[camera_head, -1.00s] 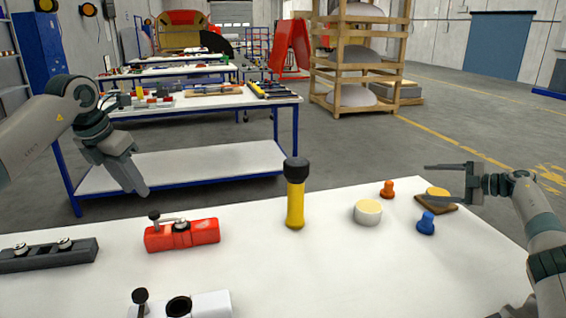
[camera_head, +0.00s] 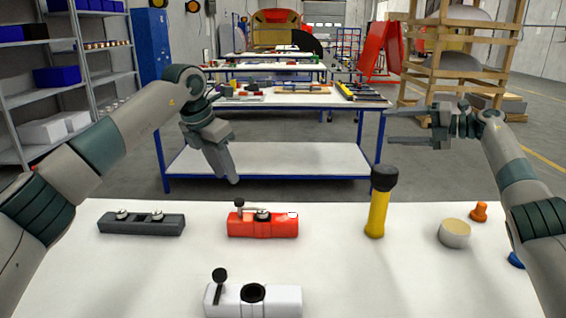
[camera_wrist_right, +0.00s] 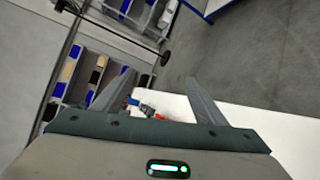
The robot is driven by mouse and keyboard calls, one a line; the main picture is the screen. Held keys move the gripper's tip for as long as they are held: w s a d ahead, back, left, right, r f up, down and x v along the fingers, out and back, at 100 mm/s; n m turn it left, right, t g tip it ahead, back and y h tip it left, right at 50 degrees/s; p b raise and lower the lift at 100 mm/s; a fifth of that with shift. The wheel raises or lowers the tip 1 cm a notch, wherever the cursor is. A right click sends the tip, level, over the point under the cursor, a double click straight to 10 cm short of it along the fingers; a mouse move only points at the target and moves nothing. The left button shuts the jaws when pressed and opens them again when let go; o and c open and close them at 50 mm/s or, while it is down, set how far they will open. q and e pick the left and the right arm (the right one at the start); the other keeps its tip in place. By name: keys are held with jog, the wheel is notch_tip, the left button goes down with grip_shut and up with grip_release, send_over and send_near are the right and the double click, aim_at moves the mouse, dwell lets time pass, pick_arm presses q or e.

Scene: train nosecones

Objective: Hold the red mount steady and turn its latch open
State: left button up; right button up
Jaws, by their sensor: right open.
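The red mount (camera_head: 276,229) lies on the white table, left of the middle in the head view. Its latch is a metal lever (camera_head: 250,208) lying across the top, with a black knob (camera_head: 239,203) at the left end. My left gripper (camera_head: 233,181) hangs fingers-down above and behind the mount, apart from it. Its fingers overlap, so its opening is unclear. My right gripper (camera_head: 392,126) is open and empty, raised beyond the table's back edge, right of the mount and pointing left. Its spread fingers also show in the right wrist view (camera_wrist_right: 160,92).
A dark grey mount (camera_head: 140,227) lies left of the red one. A white mount (camera_head: 262,303) with a black-knobbed lever lies in front. A yellow cylinder with a black top (camera_head: 377,212) stands to the right, then a pale round piece (camera_head: 454,233) and an orange knob (camera_head: 479,211).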

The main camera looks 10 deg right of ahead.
jog(key=a+f+n+g+h, duration=0.1)
jog(key=a+f+n+g, duration=0.15)
jog(key=a, duration=0.45)
jog(key=a+f+n+g, duration=0.1)
jog(key=a+n+g, duration=0.15)
jog(key=a, duration=0.35)
jog(key=n+g+h, duration=0.5)
jog(key=n+h, duration=0.6)
jog(key=n, duration=0.4)
send_over(281, 217)
notch_tip(281, 217, down, 2)
jog(key=shift+s+f, duration=0.1)
jog(key=shift+f, duration=0.15)
notch_tip(281, 217, down, 17)
jog(key=shift+f, duration=0.1)
jog(key=shift+c, duration=0.6)
